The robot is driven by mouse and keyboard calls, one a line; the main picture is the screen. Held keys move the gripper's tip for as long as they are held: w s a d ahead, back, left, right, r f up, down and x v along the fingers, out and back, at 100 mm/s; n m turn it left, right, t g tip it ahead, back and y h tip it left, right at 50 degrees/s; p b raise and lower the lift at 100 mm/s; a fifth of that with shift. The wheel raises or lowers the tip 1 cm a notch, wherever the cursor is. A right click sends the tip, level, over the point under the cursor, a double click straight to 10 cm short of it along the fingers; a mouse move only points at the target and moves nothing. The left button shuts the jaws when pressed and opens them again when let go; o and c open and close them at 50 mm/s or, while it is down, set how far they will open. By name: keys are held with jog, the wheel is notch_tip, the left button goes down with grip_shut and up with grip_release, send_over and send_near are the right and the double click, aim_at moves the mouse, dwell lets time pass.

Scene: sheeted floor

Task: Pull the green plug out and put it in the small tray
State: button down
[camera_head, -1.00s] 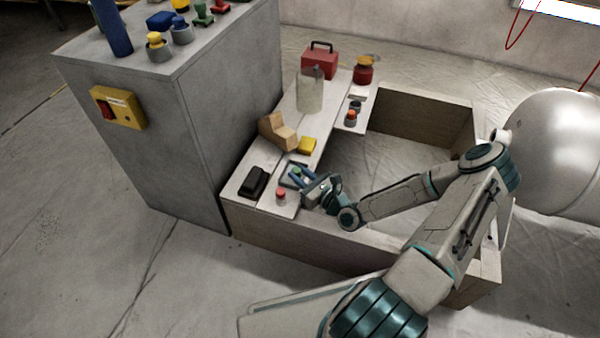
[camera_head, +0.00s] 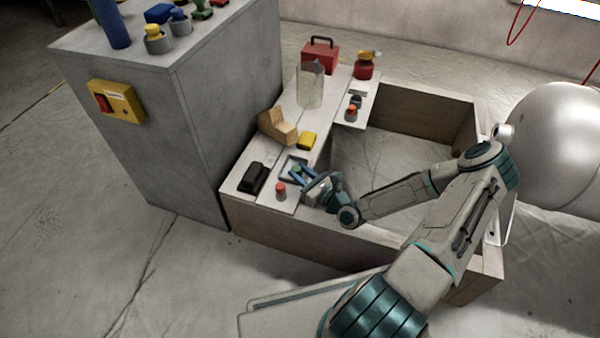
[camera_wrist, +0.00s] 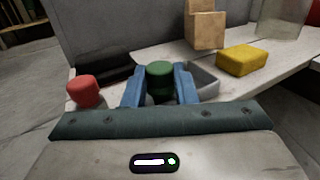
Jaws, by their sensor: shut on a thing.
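The green plug (camera_wrist: 159,80) is upright between the two blue fingers of my gripper (camera_wrist: 159,88), which is shut on it. In the head view my gripper (camera_head: 301,174) is low over the near end of the bench, with a bit of green between its fingers. The small grey tray (camera_wrist: 206,80) shows partly behind and right of the fingers; in the head view it is at the bench end (camera_head: 287,163). The plug is over or beside the tray; its lower end is hidden, so I cannot tell whether it touches.
A red-topped plug (camera_wrist: 84,91) stands left of my gripper. A black object (camera_head: 253,178), a yellow block (camera_head: 307,140), a wooden block (camera_head: 278,127) and a clear container (camera_head: 311,90) are on the bench. The grey cabinet (camera_head: 195,140) stands left.

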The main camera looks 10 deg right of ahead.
jog(key=shift+f, duration=0.25)
jog(key=c, duration=1.1)
grip_release()
jog(key=p+v, duration=0.3)
jog(key=v, duration=1)
jog(key=shift+s+d+p, duration=0.25)
jog(key=shift+s+p, duration=0.05)
jog(key=shift+p, duration=0.1)
jog(key=shift+r, duration=0.15)
